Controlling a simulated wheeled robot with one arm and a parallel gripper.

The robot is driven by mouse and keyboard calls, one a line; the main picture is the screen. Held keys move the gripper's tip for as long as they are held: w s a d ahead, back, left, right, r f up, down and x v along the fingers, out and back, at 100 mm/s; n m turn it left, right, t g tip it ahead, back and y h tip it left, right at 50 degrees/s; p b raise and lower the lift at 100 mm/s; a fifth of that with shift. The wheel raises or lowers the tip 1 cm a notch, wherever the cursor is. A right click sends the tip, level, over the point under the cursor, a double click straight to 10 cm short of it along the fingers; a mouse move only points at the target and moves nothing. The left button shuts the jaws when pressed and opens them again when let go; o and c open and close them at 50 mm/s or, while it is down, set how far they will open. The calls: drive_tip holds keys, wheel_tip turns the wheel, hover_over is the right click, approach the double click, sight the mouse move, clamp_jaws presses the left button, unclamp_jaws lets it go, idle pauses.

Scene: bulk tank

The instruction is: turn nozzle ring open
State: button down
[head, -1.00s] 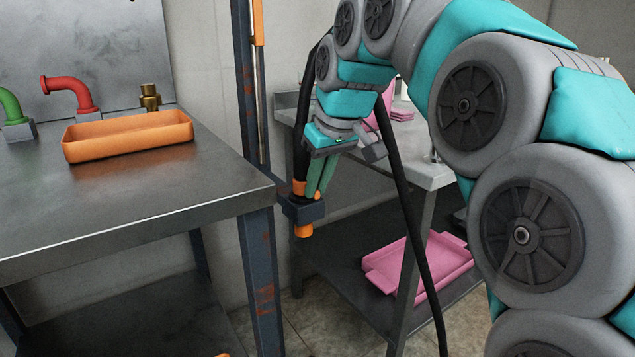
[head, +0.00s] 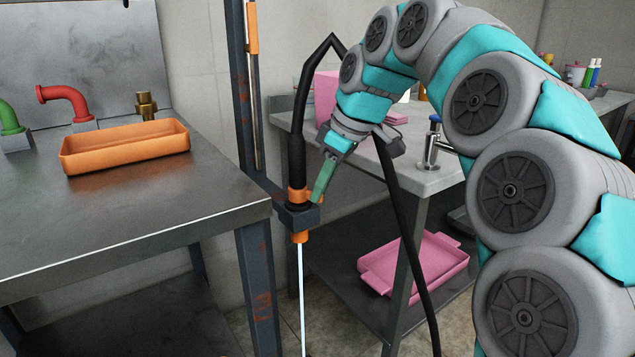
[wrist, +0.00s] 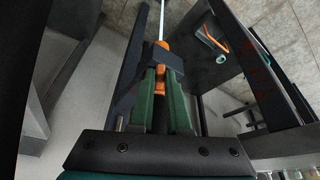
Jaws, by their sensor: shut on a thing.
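The nozzle hangs upright at the end of a black hose in the head view, held in a dark bracket (head: 297,218) on a rusty post. Its orange ring (head: 297,195) sits just above the bracket, with a small tab on the right. Its orange tip (head: 300,237) points down, and a thin pale stream (head: 301,295) runs from it. My gripper (head: 318,197) reaches in from the upper right, its green fingers at the tab.
A metal table (head: 120,220) at left holds an orange tray (head: 125,152), red and green pipes and a brass fitting. Behind my arm, a grey bench (head: 425,180) carries a tap; a pink tray (head: 415,264) lies on its lower shelf. The black hose loops down in front.

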drive_tip(key=n, duration=0.1)
drive_tip(key=w+n+g+p, duration=0.1)
drive_tip(key=shift+w+d+r+n, duration=0.1)
drive_tip(key=shift+w+d+n, duration=0.1)
drive_tip(key=shift+n, duration=0.2)
drive_tip(key=shift+w+n+p, duration=0.15)
drive_tip(key=shift+n+p, duration=0.15)
drive_tip(key=shift+n, duration=0.2)
idle(0.6)
drive_tip(key=c, duration=0.9)
unclamp_jaws()
drive_tip(key=shift+p+v, duration=2.05)
drive_tip(key=shift+v, duration=1.8)
